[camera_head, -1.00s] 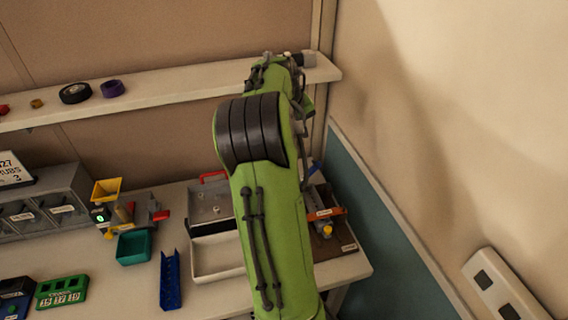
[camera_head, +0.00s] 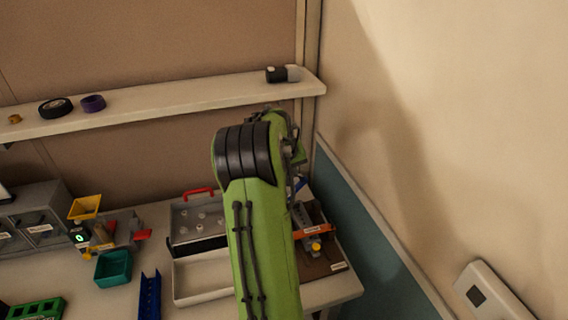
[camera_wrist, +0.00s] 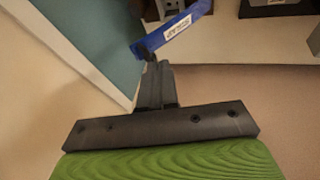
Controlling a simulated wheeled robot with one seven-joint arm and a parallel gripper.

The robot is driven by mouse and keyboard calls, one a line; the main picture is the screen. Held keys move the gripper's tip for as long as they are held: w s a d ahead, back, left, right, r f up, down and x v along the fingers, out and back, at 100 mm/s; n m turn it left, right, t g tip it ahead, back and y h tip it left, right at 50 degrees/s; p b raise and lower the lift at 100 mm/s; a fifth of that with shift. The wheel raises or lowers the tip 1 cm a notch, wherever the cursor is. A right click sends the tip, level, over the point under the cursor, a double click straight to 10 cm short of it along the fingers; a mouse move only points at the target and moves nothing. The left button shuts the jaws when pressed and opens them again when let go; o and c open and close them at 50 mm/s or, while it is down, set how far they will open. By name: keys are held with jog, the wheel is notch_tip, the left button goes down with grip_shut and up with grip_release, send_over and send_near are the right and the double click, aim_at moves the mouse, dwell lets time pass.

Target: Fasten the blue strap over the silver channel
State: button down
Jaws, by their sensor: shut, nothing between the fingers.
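The blue strap (camera_wrist: 175,32) stands raised at a slant in the wrist view, with a white label on it. In the head view only a bit of the blue strap (camera_head: 299,185) shows beside my arm. My gripper (camera_wrist: 154,68) is shut and empty, its tips close to the strap's lower left end; I cannot tell whether they touch. My arm hides the gripper in the head view. A grey metal piece, likely the silver channel (camera_head: 301,214), lies on a brown board, partly hidden by my arm. An orange strap (camera_head: 316,230) crosses the board nearer the front.
A yellow knob (camera_head: 315,246) sits by the orange strap. The grey case (camera_head: 187,237) with red handle, a white tray (camera_head: 187,298) and a teal bin (camera_head: 114,268) are left of my arm. A shelf (camera_head: 190,104) runs above; the wall closes the right side.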

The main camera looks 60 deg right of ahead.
aim_at(302, 177)
jog(key=shift+s+d+f, duration=0.4)
jog(key=shift+s+f, duration=0.05)
jog(key=shift+f, duration=0.05)
jog(key=shift+s, duration=0.1)
jog(key=shift+s+d+f+t+y+p, duration=0.15)
jog(key=shift+s+d+t+y+p, duration=0.2)
jog(key=shift+s+d+p, duration=0.2)
jog(key=s+d+f, duration=0.1)
jog(key=f, duration=0.1)
jog(key=s+d+f+t+y, duration=0.1)
jog(key=s+d+f, duration=0.1)
jog(key=s+d+f+t+y+p, duration=0.1)
jog(key=f, duration=0.1)
jog(key=shift+s+d+f+m, duration=0.25)
jog(key=shift+s+d+m, duration=0.05)
jog(key=shift+d, duration=0.05)
jog(key=shift+s+d+f+b, duration=0.2)
jog(key=shift+f+b, duration=0.05)
jog(key=shift+f, duration=0.3)
jog(key=shift+s+d+f+b, duration=0.2)
jog(key=shift+f+b, duration=0.05)
jog(key=shift+f, duration=0.3)
jog(key=shift+s+d+f+b, duration=0.2)
jog(key=shift+f+b, duration=0.05)
jog(key=shift+f, duration=0.3)
jog(key=shift+a, duration=0.1)
